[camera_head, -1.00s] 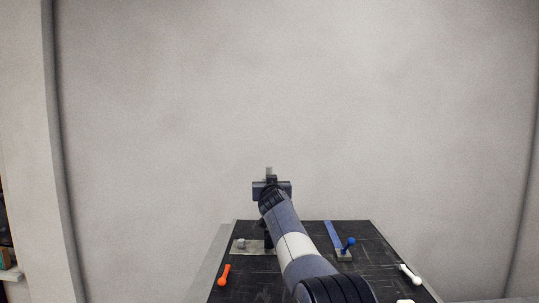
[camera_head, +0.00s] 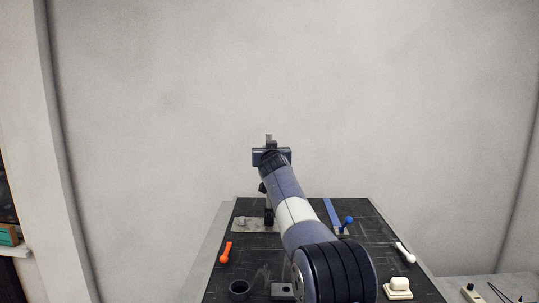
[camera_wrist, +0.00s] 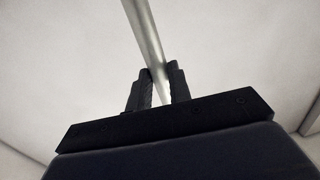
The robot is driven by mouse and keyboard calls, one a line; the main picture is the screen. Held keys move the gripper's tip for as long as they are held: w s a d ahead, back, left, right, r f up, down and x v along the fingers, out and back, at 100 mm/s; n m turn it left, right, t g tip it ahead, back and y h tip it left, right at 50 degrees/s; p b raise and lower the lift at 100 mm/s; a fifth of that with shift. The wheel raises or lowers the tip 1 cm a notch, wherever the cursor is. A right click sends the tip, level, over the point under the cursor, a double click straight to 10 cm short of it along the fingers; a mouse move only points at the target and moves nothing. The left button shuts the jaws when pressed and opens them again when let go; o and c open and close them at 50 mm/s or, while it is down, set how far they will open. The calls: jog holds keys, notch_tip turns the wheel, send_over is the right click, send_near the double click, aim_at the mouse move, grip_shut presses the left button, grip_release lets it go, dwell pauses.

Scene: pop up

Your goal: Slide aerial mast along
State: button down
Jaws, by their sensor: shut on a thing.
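The aerial mast (camera_wrist: 143,32) is a slim, smooth metal rod in the wrist view. It runs up and slightly left from between my fingers. My gripper (camera_wrist: 160,82) is shut on it, one dark ribbed finger on each side. In the head view my gripper (camera_head: 270,150) stands above the far part of a black board (camera_head: 300,212), against the wall. A short grey tip of the mast (camera_head: 269,138) shows over it. My arm hides part of the board and most of what is below the gripper.
A grey plate (camera_head: 245,227) lies at the board's far left. An orange lever (camera_head: 226,253) and a dark ring (camera_head: 239,288) are at left. A blue lever (camera_head: 347,222), a white lever (camera_head: 404,252) and a white switch (camera_head: 398,286) are at right. The wall behind is bare.

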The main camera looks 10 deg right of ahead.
aim_at(269, 139)
jog(key=shift+r, duration=1.8)
jog(key=c, duration=1.2)
grip_release()
jog(key=shift+f, duration=0.15)
jog(key=shift+s+b, duration=0.3)
jog(key=s+a+b, duration=0.1)
jog(key=s+b, duration=0.5)
jog(key=s, duration=0.4)
